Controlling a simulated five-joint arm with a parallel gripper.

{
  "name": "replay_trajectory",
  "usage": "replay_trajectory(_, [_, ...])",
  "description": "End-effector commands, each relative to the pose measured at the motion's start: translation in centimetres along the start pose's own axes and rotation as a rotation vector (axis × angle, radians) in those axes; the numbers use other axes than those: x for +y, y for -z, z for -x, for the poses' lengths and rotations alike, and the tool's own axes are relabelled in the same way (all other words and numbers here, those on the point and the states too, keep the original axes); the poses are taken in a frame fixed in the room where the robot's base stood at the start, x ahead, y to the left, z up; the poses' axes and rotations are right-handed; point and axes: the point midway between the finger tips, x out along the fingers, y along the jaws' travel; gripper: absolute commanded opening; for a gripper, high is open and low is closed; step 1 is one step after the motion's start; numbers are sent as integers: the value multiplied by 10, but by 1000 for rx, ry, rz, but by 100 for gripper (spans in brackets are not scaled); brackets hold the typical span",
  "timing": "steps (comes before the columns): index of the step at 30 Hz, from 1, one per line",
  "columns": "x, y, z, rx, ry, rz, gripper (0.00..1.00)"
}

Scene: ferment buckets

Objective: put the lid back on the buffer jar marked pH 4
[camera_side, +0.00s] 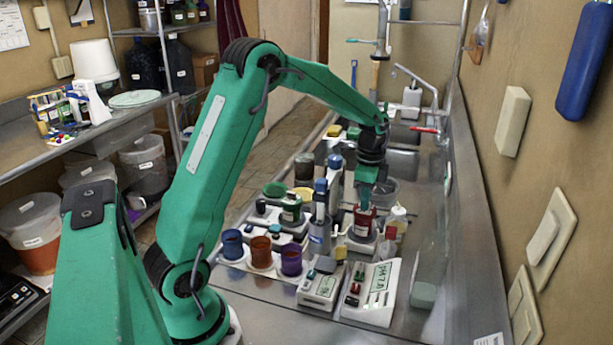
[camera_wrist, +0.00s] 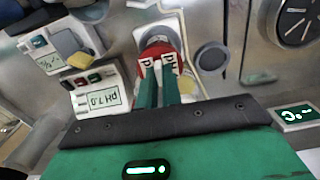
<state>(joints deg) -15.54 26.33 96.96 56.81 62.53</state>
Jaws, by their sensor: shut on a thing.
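My gripper (camera_side: 368,190) reaches down at the middle right of the bench. Its green fingers are shut on a red lid (camera_wrist: 150,52), which shows around the fingertips in the wrist view. In the side view a red jar (camera_side: 363,222) with a pale label stands on a white base directly under the gripper. I cannot tell whether the lid is seated on it or just above it. The jar's marking is too small to read. Another jar, dark green (camera_side: 291,210), stands to the left.
Blue (camera_side: 233,245), orange (camera_side: 261,252) and purple (camera_side: 291,261) cups stand in front. A meter reading pH 7.0 (camera_side: 381,285) and a smaller meter (camera_side: 319,289) are nearer the camera. A white bottle (camera_side: 398,218) stands close on the right, near the wall.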

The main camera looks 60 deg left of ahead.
Motion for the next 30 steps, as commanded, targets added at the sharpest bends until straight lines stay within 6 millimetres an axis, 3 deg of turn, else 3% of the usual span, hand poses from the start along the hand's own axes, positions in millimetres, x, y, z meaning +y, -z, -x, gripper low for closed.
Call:
replay_trajectory(27, [0, 0, -1, 0, 0, 0, 0])
replay_trajectory(30, [0, 0, -1, 0, 0, 0, 24])
